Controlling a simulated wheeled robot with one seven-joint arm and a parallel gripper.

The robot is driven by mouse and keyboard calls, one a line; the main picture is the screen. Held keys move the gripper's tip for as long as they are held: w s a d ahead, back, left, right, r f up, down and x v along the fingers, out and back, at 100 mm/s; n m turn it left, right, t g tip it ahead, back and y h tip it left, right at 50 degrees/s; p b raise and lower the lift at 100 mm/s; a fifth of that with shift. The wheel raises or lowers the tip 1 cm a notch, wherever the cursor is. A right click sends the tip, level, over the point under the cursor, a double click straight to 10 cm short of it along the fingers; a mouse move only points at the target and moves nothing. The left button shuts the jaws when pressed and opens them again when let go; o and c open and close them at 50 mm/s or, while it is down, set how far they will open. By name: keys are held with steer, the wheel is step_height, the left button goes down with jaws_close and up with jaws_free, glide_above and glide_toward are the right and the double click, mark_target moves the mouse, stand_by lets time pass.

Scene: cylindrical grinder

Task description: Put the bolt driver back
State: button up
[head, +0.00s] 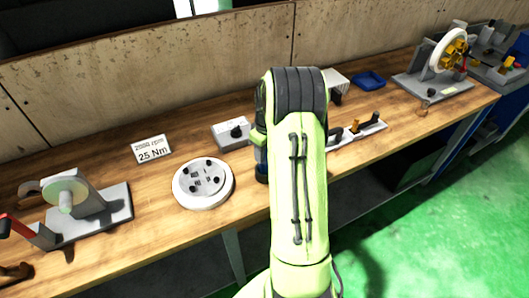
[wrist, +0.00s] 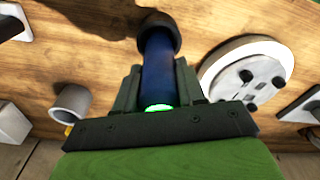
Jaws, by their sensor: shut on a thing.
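The bolt driver has a blue cylindrical body (wrist: 158,68) with a dark, thicker end at the top of the wrist view. My gripper (wrist: 159,72) is shut on the blue body, one finger on each side. In the head view a small part of the bolt driver (head: 261,165) shows at the left edge of my arm, which hides my gripper. A grey, hollow, cup-like cylinder (wrist: 71,102) is at the left of the wrist view, apart from the bolt driver. I cannot tell whether it is the driver's holder.
A white round plate with dark bolts (head: 203,183) lies left of my arm, close to the driver. A grey box with a black knob (head: 232,134) and a 25 Nm sign (head: 152,149) stand behind. Right are a blue tray (head: 369,81) and a grinder fixture (head: 435,85).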

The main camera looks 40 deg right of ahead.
steer(key=shift+r, duration=0.1)
steer(key=o, duration=1.1)
steer(key=shift+c, duration=0.2)
